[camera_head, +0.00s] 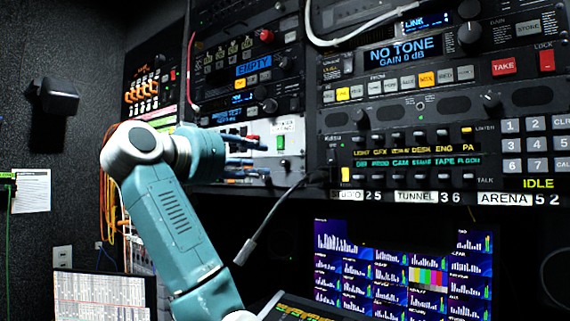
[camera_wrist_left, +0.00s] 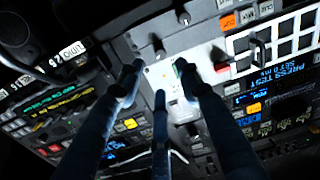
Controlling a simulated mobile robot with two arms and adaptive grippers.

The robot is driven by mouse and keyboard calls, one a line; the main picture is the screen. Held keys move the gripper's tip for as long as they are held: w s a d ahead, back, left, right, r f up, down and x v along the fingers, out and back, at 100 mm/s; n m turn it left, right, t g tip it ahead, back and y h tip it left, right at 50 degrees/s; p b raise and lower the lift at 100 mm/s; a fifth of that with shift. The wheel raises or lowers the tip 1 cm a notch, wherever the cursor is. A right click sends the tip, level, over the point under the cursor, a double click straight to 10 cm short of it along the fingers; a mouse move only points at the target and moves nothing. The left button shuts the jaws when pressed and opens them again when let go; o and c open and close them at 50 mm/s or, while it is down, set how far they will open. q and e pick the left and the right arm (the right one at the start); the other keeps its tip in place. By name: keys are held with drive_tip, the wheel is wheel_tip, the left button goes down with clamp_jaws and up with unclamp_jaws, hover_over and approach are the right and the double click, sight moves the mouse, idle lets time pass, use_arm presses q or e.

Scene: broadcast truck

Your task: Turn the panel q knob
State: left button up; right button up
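My left gripper (camera_head: 260,160) reaches in from the left, its dark fingers in front of a pale rack panel (camera_head: 288,130) with a green switch (camera_head: 281,143). In the left wrist view, the three dark fingers of the gripper (camera_wrist_left: 157,78) are spread apart and open, with nothing held between them. The pale panel (camera_wrist_left: 160,75) shows between the fingertips. A dark round knob (camera_wrist_left: 160,51) stands just beyond them. I cannot read a "Q" label, so I cannot tell which knob is the panel q knob. Contact with the panel cannot be told. My right gripper is not in view.
A dark wall (camera_head: 45,150) stands on the left.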

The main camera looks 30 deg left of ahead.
sight(282, 163)
use_arm(q)
drive_tip(key=w+p, duration=0.1)
drive_tip(key=w, duration=0.2)
drive_tip(key=w+p, duration=0.1)
drive_tip(key=w, duration=0.2)
drive_tip(key=w+p, duration=0.1)
drive_tip(key=w, duration=0.1)
drive_tip(key=shift+w+d, duration=0.3)
drive_tip(key=shift+w, duration=0.1)
drive_tip(key=shift+w+p, duration=0.3)
drive_tip(key=shift+w, duration=0.25)
clamp_jaws()
